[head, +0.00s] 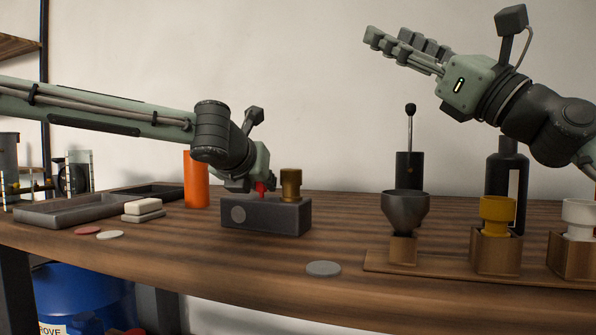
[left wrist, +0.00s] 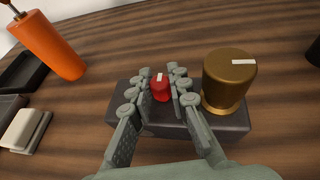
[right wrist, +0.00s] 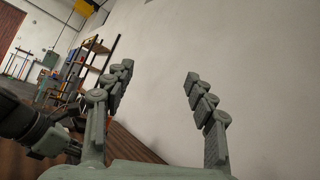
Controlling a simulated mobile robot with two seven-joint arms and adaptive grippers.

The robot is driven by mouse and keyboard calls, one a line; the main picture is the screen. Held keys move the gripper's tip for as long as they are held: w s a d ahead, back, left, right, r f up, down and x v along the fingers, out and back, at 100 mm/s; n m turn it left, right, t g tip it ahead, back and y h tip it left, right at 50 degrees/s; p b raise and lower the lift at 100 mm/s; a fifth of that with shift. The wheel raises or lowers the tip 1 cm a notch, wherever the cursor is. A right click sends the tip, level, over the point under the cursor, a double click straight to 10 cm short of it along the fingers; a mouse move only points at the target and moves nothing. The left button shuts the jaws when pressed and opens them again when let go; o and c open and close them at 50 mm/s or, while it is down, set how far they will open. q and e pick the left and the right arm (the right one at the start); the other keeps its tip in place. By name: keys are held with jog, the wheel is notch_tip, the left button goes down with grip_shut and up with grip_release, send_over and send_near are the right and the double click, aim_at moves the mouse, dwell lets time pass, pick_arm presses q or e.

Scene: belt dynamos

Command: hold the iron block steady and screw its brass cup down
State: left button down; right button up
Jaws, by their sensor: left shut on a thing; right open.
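The iron block (head: 265,217), a dark box with a round grey disc on its front, sits on the wooden table; it also shows in the left wrist view (left wrist: 235,121). The brass cup (head: 290,185) stands upright on the block's right part, with a pale mark on its top in the left wrist view (left wrist: 228,82). A red knob (left wrist: 160,88) stands on the block left of the cup. My left gripper (left wrist: 160,90) points down with its fingers on either side of the red knob, shut on it. My right gripper (head: 402,48) is raised above the table, open and empty.
Right of the block are a dark funnel-like cup (head: 405,208), a yellow cup (head: 497,212) and a white cup (head: 580,215) on wooden stands. Black bottles stand behind. An orange cylinder (head: 195,180) and grey tray (head: 75,212) are at left. A grey disc (head: 323,268) lies in front.

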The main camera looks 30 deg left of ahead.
aim_at(298, 170)
jog(key=w+a+f+n+g+h, duration=0.2)
jog(key=w+a+f+h, duration=0.2)
jog(key=w+a+h, duration=0.15)
notch_tip(298, 170, down, 11)
jog(key=s+a+m+g+h, duration=0.2)
jog(key=g+h, duration=0.3)
jog(key=x, duration=1.2)
jog(key=c, duration=1.2)
jog(key=shift+o, duration=0.2)
